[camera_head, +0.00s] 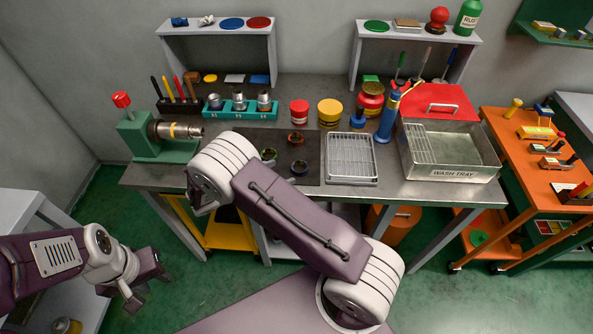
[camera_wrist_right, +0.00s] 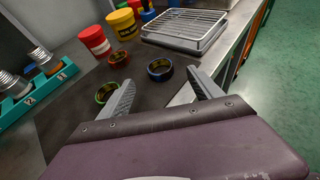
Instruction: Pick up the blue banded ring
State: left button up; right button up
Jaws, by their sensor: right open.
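The blue banded ring (camera_head: 299,168) lies flat on the dark mat of the workbench. In the right wrist view the blue ring (camera_wrist_right: 160,69) is just beyond the fingertips of my right gripper (camera_wrist_right: 165,86), which is open and empty. The ring appears in line with the gap, and the fingers do not enclose it.
A red banded ring (camera_wrist_right: 119,59) and a green banded ring (camera_wrist_right: 107,93) lie near the blue one; the green is close to the left finger. A wire rack (camera_head: 351,158) stands to the right, a teal holder (camera_head: 238,111) behind, and a vise (camera_head: 160,137) at left.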

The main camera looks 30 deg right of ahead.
aim_at(305, 164)
jog(key=shift+w+d+f, duration=0.1)
jog(key=shift+w+d, duration=0.1)
jog(key=shift+d, duration=0.1)
jog(key=shift+p+x, duration=0.4)
jog(key=shift+x, duration=0.75)
jog(key=shift+w+d+f, duration=0.1)
jog(key=shift+d+f, duration=0.05)
jog(key=shift+d, duration=0.05)
jog(key=p+x, duration=0.1)
jog(key=x, duration=0.4)
jog(key=shift+f, duration=0.15)
pick_arm(q)
jog(key=shift+w+a+r, duration=0.1)
jog(key=shift+a+r, duration=0.2)
jog(key=shift+r, duration=0.5)
pick_arm(e)
jog(key=c, duration=1.6)
jog(key=shift+o, duration=0.2)
